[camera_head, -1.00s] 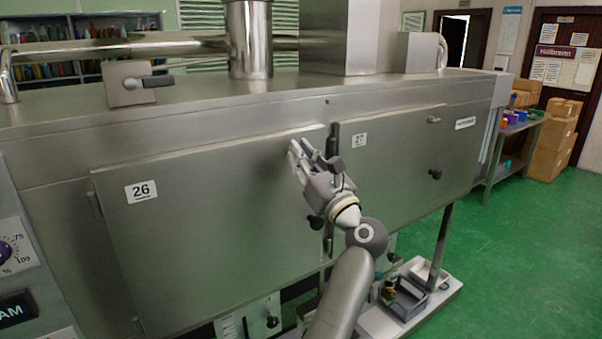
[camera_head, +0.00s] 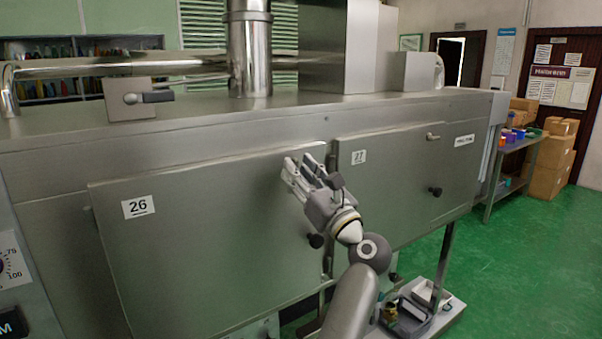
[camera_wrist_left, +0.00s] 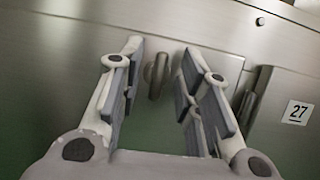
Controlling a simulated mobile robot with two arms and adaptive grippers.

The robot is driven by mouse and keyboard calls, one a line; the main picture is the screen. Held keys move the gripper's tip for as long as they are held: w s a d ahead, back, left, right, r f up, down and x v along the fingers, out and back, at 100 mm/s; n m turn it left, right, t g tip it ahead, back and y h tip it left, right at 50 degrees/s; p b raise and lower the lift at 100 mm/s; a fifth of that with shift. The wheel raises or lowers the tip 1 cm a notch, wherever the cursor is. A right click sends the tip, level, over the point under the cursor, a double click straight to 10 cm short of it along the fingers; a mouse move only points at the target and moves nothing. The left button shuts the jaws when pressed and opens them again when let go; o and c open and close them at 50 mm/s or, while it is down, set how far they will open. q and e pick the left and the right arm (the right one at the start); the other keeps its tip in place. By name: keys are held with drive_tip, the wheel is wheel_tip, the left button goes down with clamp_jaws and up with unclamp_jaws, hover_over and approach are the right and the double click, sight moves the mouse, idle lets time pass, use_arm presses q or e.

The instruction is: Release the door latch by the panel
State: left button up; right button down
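Door 26 (camera_head: 200,230) is a large flat metal door on the front of the machine and looks closed. My left gripper (camera_head: 303,168) is at its upper right corner. In the left wrist view my left gripper (camera_wrist_left: 159,62) is open, with a finger on each side of a small metal latch handle (camera_wrist_left: 157,78). The handle stands upright between the fingers, with visible gaps on both sides. In the head view the gripper hides this handle. My right gripper is not in view.
Door 27 (camera_head: 390,190) is to the right, with its own small latch (camera_head: 432,137) and a dark knob (camera_head: 435,191). A dark knob (camera_head: 316,241) sits low beside my wrist. A control panel with a dial (camera_head: 12,268) is at the far left. Green floor (camera_head: 520,260) is clear at right.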

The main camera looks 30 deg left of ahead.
use_arm(q)
wheel_tip(320, 180, up, 10)
idle(0.5)
idle(0.3)
